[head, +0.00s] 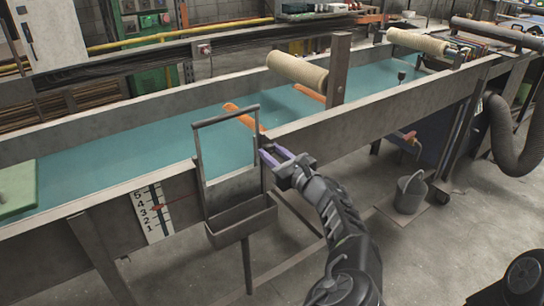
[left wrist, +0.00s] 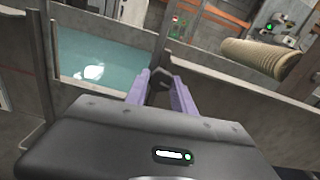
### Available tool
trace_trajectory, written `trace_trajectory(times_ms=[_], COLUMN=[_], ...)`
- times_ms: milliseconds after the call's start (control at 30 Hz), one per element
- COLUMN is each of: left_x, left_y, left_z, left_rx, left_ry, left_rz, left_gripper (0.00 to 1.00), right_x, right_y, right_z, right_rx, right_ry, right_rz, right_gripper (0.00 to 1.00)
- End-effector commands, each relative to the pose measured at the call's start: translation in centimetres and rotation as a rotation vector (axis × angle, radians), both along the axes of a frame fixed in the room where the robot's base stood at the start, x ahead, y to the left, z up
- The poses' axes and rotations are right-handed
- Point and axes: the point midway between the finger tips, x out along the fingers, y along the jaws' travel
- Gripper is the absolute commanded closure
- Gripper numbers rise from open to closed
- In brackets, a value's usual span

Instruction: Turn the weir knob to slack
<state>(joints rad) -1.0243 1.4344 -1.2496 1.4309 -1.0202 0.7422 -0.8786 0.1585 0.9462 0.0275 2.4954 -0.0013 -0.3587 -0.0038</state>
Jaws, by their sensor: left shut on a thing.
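The weir (head: 236,188) is a grey metal frame with a raised top bar and a small trough, set in the near wall of the water tank. My left gripper (head: 270,154) is at the frame's right post, its purple fingers shut on the small dark weir knob (left wrist: 161,80). In the head view the fingers and hand mostly hide the knob. The left wrist view shows the knob between the fingertips (left wrist: 160,88). The knob's exact turn cannot be told. My right gripper is not in view.
A white scale (head: 152,213) with numbers and a red mark is on the tank wall left of the weir. A tan roller (head: 297,72) stands above the tank, also in the wrist view (left wrist: 256,58). A grey bucket (head: 410,192) stands low at right.

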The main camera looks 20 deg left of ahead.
Motion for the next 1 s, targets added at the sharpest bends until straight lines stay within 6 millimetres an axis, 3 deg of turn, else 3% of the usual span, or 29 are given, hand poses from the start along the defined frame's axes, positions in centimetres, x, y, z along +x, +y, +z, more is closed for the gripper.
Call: trace_trajectory(times_ms=[400,1000], left_x=[0.0,0.1], left_y=[-0.1,-0.1], left_z=[-0.2,0.0], left_rx=[-0.180,-0.224], left_ry=[-0.216,-0.269], left_rz=[-0.001,-0.001], left_gripper=[1.00,1.00], right_x=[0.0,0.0], right_y=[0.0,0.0], right_z=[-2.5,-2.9], right_rx=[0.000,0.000], right_ry=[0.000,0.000], right_rz=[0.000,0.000], right_gripper=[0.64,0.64])
